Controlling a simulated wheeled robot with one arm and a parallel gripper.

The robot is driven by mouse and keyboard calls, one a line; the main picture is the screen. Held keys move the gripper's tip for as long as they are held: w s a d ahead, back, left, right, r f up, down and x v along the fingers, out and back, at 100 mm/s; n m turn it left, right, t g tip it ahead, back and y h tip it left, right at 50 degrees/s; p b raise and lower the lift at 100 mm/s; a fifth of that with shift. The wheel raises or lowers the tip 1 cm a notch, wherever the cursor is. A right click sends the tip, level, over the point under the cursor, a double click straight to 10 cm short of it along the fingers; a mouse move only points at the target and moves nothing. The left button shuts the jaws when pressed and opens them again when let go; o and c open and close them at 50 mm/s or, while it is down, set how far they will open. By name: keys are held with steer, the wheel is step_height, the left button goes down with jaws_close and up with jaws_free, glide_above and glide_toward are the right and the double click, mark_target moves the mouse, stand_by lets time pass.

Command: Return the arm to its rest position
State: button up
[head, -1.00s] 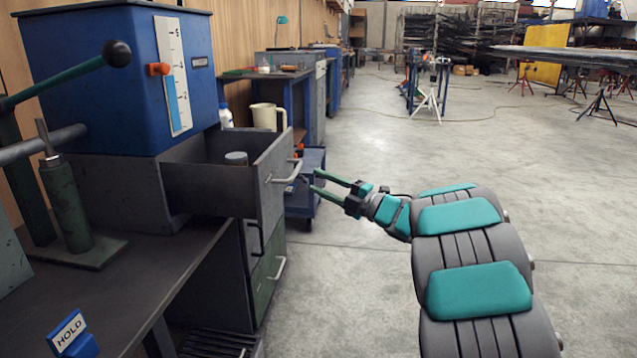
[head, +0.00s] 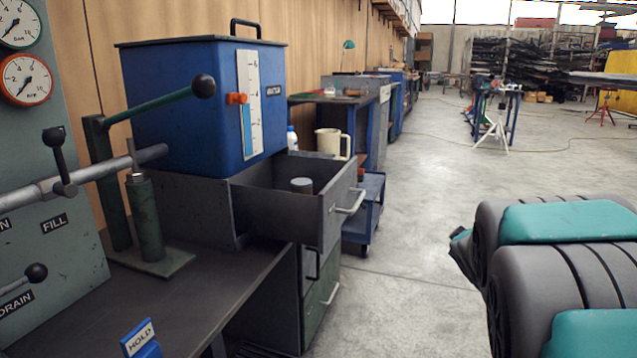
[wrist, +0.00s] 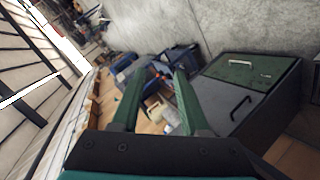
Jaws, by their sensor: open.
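My arm (head: 565,265) shows at the lower right of the head view as thick grey links with teal pads. Its end is hidden there behind the links. In the wrist view my gripper (wrist: 156,88) shows two green fingers, spread apart with nothing between them. Beyond the fingers, at a distance, are the floor, blue furniture and a grey cabinet with a green drawer front (wrist: 240,70). The gripper touches nothing that I can see.
An open grey drawer (head: 335,215) with a round grey item (head: 301,185) inside juts out under the blue tank (head: 195,105). The workbench (head: 210,300) with a HOLD sign (head: 140,338) is at the lower left. The concrete floor (head: 420,190) between drawer and arm is clear.

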steer(key=s+a+f+m+g+y, duration=0.1)
steer(key=s+a+f+g, duration=0.3)
steer(key=s, duration=1)
steer(key=s+a+f+m+g+y+p, duration=0.1)
steer(key=s+a+f+m+g, duration=0.2)
steer(key=s+a, duration=0.4)
steer(key=s+a+f+m+g+y, duration=0.2)
steer(key=s+a+f+g, duration=0.2)
steer(key=s, duration=1.7)
steer(key=a+g, duration=0.1)
steer(key=g, duration=0.1)
steer(key=shift+s+a+f+m+g+p, duration=0.3)
steer(key=shift+a+f+m+g, duration=0.05)
steer(key=shift+f+m+g, duration=0.05)
